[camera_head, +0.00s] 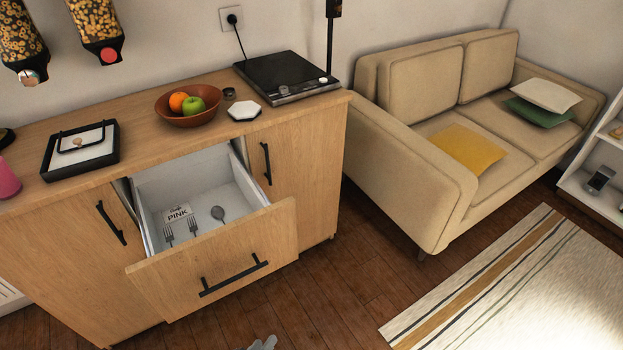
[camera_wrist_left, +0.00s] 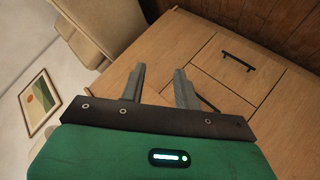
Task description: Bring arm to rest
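My left gripper (camera_head: 262,343) shows only as a small grey tip at the bottom edge of the head view, in front of and below the open drawer. In the left wrist view, the two grey fingers of the left gripper (camera_wrist_left: 158,84) stand apart with nothing between them. The rest of my left arm is out of the head view. My right gripper is in neither view.
A wooden cabinet (camera_head: 315,170) has its drawer (camera_head: 225,265) pulled out, with forks, a spoon and a card inside. A fruit bowl (camera_head: 190,118), black tray (camera_head: 80,165) and hob (camera_head: 287,78) are on top. A sofa (camera_head: 400,165) stands right; wooden floor (camera_head: 345,290) lies clear.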

